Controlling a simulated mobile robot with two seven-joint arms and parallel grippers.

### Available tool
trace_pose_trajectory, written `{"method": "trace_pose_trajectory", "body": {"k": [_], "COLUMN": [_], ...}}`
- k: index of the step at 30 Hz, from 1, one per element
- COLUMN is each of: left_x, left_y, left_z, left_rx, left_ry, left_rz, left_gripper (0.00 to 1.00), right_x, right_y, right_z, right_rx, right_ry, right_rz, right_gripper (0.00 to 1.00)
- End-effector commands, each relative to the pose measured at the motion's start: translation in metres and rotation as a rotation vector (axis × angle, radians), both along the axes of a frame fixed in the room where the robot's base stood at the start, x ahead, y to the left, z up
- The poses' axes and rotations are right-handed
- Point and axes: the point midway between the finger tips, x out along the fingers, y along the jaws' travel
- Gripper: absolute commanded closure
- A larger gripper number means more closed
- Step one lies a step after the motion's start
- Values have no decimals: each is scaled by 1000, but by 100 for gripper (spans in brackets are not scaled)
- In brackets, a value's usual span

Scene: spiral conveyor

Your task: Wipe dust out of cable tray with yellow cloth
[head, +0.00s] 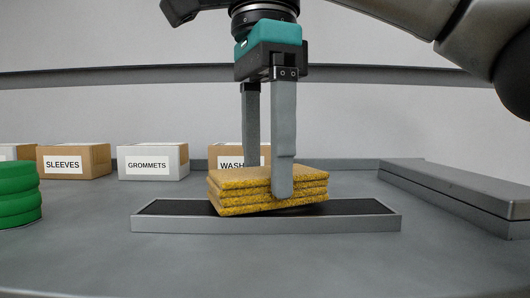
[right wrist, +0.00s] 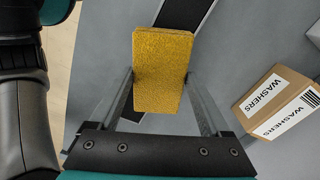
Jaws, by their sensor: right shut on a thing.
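The yellow cloth (head: 250,195) is a folded stack of several layers. My right gripper (head: 268,180) is shut on it, with one finger on the near side and the other behind it. The cloth is slightly tilted and sits at the middle of the cable tray (head: 265,225), a long grey channel with a dark inside. I cannot tell if the cloth touches the tray floor. In the right wrist view the cloth (right wrist: 160,70) lies between the fingers, over the dark strip of the tray (right wrist: 200,20). No dust can be made out. My left gripper is not in view.
Behind stand boxes labelled SLEEVES (head: 85,161), GROMMETS (head: 152,162) and WASHERS (right wrist: 275,100). Green stacked rings (head: 18,195) are at the left. A long grey lidded piece (head: 455,190) lies at the right. The table in front of the tray is clear.

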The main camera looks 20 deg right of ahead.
Motion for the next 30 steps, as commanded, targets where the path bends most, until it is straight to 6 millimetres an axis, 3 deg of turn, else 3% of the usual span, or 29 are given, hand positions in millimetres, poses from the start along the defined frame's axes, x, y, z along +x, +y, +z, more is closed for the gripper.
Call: {"method": "trace_pose_trajectory", "body": {"k": [11, 19, 30], "left_x": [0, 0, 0], "left_y": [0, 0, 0], "left_z": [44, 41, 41], "left_rx": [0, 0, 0], "left_ry": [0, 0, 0], "left_rz": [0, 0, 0], "left_gripper": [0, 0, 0], "right_x": [-1, -1, -1], "right_y": [0, 0, 0], "right_z": [37, 54, 54], "right_rx": [2, 2, 2], "right_ry": [-2, -5, -3], "right_rz": [1, -2, 1], "right_gripper": [77, 77, 77]}}
